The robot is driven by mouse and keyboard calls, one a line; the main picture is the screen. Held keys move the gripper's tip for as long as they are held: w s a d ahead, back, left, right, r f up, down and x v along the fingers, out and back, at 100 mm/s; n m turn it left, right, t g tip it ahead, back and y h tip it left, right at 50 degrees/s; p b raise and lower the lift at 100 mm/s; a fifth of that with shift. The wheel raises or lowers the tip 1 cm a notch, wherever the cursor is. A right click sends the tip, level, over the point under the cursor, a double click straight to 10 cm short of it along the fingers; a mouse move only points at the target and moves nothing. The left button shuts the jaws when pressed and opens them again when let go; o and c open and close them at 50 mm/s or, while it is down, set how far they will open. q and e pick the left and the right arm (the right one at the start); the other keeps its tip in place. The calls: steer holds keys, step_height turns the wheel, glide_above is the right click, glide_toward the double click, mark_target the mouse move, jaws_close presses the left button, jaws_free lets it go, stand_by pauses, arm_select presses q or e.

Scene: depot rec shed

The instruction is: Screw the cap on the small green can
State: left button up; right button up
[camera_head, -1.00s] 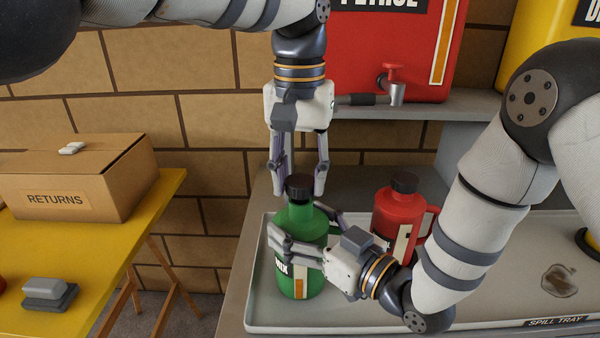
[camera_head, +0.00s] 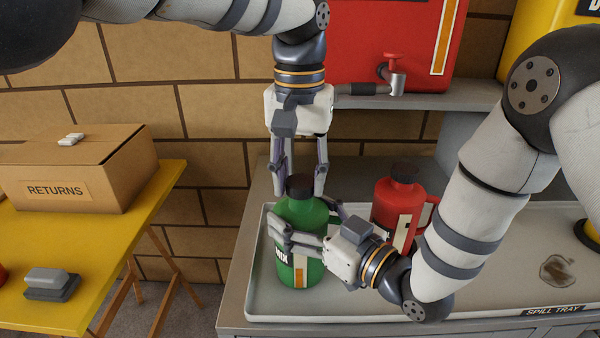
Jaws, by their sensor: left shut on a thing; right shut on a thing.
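The small green can (camera_head: 303,217) stands upright at the left end of the spill tray. My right gripper (camera_head: 299,225) is shut around its body from the right, with one finger across the front. The black cap (camera_head: 300,187) is at the top of the green can, upright and over the neck. My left gripper (camera_head: 300,186) points straight down from above and is shut on the cap, one finger on each side. The cap looks close against the can's shoulder; the neck and the threads are hidden.
A red can (camera_head: 388,213) with a dark cap stands just right of the green can on the spill tray (camera_head: 490,307). A large red petrol container (camera_head: 385,45) with a tap sits on the shelf behind. A RETURNS box (camera_head: 75,170) is on the yellow table (camera_head: 140,220) at left.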

arm_select(q)
steer(key=shift+f, duration=0.35)
